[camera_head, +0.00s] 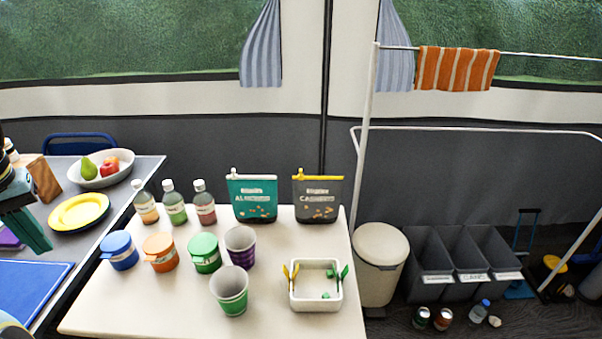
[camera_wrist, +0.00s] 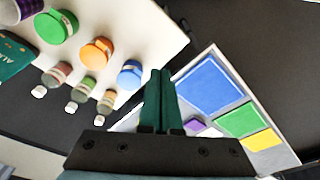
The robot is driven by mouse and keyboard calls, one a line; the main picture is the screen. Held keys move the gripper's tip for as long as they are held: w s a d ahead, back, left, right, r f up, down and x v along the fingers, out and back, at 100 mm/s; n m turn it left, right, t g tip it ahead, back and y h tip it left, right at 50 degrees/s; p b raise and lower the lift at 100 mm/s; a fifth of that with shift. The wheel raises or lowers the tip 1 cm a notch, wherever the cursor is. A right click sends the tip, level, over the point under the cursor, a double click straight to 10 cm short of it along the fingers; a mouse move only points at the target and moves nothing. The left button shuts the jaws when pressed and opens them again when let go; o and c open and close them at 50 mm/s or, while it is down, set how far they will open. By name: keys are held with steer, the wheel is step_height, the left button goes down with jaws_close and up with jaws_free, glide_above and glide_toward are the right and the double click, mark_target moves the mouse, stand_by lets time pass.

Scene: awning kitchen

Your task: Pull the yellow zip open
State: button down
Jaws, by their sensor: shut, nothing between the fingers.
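The grey pouch (camera_head: 316,201) stands upright at the back of the cream table, with a yellow zip (camera_head: 320,177) along its top edge. The zip's pull (camera_head: 299,172) shows at its left end. A teal pouch (camera_head: 252,200) with a white zip stands just left of it. My gripper (camera_head: 38,243) is at the far left of the head view, over the grey table and well away from both pouches. In the wrist view my green fingers (camera_wrist: 160,80) are together and empty. The teal pouch is partly in that view; the yellow zip is not.
Bottles (camera_head: 174,203), lidded jars (camera_head: 160,252), two cups (camera_head: 229,290) and a white tray (camera_head: 315,297) with clips stand on the cream table (camera_head: 150,310). A bowl of fruit (camera_head: 110,178) and yellow plates (camera_head: 79,212) are on the grey table. A pole (camera_head: 364,140) rises right of the pouches.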

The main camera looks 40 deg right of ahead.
steer(key=m+g+h+p, duration=0.2)
steer(key=m+h+p, duration=0.5)
steer(key=m, duration=0.2)
glide_toward(301, 174)
steer(key=w+f, duration=0.4)
steer(key=f, duration=0.1)
steer(key=shift+s+d+f+p, duration=0.2)
steer(key=shift+s+d+p, duration=0.1)
steer(key=shift+s+d, duration=0.5)
steer(key=shift+s+d+f+p, duration=0.25)
steer(key=shift+s+d, duration=0.3)
steer(key=shift+d, duration=0.35)
